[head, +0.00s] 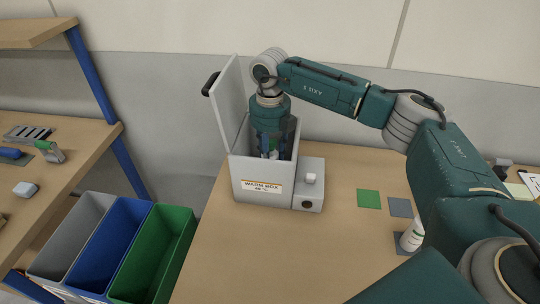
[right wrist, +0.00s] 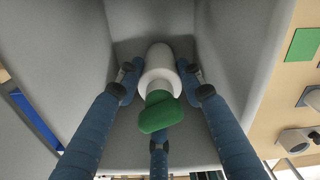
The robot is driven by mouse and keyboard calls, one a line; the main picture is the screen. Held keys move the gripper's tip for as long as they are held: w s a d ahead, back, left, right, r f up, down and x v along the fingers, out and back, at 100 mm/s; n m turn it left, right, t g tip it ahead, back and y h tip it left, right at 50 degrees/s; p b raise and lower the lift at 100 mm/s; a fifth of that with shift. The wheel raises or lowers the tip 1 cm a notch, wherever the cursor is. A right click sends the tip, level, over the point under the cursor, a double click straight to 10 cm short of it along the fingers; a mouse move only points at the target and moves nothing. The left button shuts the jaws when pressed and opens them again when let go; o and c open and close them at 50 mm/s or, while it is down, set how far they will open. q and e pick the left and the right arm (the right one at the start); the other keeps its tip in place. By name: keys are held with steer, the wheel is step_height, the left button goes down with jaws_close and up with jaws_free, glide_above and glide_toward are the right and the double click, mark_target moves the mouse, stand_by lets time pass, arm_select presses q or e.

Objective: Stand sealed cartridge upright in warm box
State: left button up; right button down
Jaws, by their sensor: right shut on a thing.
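The warm box (head: 262,188) is a light grey box with a "WARM BOX" label, standing on the wooden table. Its lid (head: 231,98) is swung open on the left. My right gripper (head: 272,150) reaches straight down into the box, fingers inside the walls. In the right wrist view the gripper (right wrist: 160,85) is shut around the cartridge (right wrist: 159,62), a white cylinder with a green cap (right wrist: 160,114). The cap faces the wrist camera, and the white body points down into the box. Whether its far end touches the floor cannot be told. My left gripper is not in view.
A grey unit with a white knob (head: 310,179) adjoins the box on its right. A white bottle (head: 412,236) stands on a dark square by my right arm; a green square (head: 369,199) lies nearby. Grey, blue and green (head: 172,245) bins stand left of the table, below a shelf.

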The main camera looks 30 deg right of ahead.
steer(key=shift+f+b, duration=0.4)
steer(key=shift+f, duration=0.2)
steer(key=c, duration=1)
jaws_free()
steer(key=shift+r, duration=0.1)
steer(key=shift+c, duration=0.2)
step_height(320, 180, up, 12)
